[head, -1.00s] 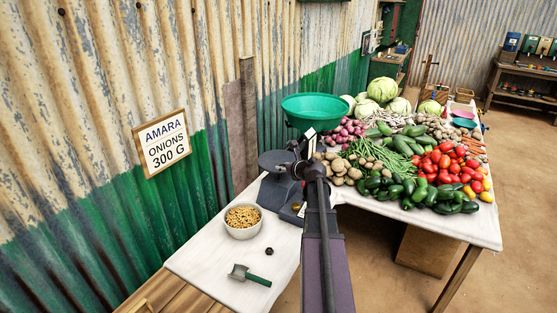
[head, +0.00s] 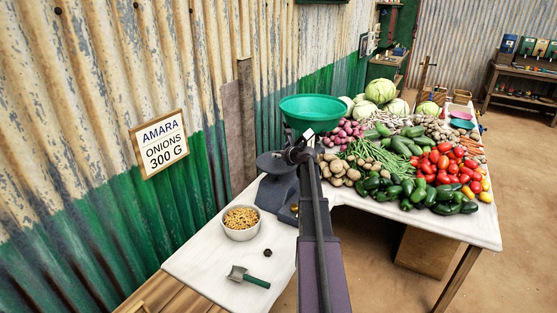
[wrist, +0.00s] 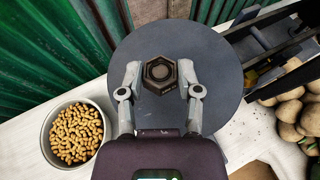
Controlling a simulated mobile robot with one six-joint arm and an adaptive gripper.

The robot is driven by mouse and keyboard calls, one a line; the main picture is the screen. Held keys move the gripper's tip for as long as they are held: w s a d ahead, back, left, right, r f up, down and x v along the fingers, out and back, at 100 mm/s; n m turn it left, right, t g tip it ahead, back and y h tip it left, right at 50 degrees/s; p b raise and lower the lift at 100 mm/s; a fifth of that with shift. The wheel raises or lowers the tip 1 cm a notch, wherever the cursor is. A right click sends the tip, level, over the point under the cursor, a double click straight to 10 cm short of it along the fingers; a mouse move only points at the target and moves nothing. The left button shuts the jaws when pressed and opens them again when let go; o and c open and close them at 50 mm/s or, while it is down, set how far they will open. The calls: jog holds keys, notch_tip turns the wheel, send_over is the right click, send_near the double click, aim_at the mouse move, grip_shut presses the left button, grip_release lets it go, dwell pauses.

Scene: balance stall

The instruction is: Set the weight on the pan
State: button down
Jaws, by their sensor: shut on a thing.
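A dark hexagonal weight (wrist: 160,75) is between the fingers of my gripper (wrist: 160,82) in the wrist view. My gripper is shut on it. Behind the weight in that view is the round dark grey pan (wrist: 215,60) of the balance. I cannot tell whether the weight touches the pan or hangs above it. In the head view my gripper (head: 299,149) is at the balance, beside the grey pan (head: 268,164) and in front of the green bowl (head: 310,108) on its other side. My arm hides part of the balance, and the held weight is not clear there.
A bowl of peanuts (head: 241,223), a small dark weight (head: 267,253) and a green-handled scoop (head: 248,277) are on the white table (head: 205,262). Potatoes (head: 340,168) and other vegetables crowd the right side. A sign on the wall (head: 160,143) reads "AMARA ONIONS 300 G".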

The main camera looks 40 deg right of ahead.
aim_at(278, 162)
jog(key=shift+w+d+f, duration=0.1)
jog(key=shift+w+d, duration=0.25)
jog(key=shift+w, duration=0.2)
jog(key=shift+w+d, duration=0.3)
jog(key=shift+w, duration=0.2)
jog(key=shift+w+d, duration=0.25)
jog(key=shift+w, duration=0.15)
jog(key=shift+w+d+f+b, duration=0.15)
jog(key=shift+w+f+b, duration=0.05)
jog(key=shift+w+b, duration=0.1)
jog(key=shift+s+f+b, duration=0.15)
jog(key=shift+f+b, duration=1.45)
jog(key=shift+f, duration=0.1)
jog(key=shift+c, duration=1.4)
grip_release()
jog(key=shift+r, duration=0.2)
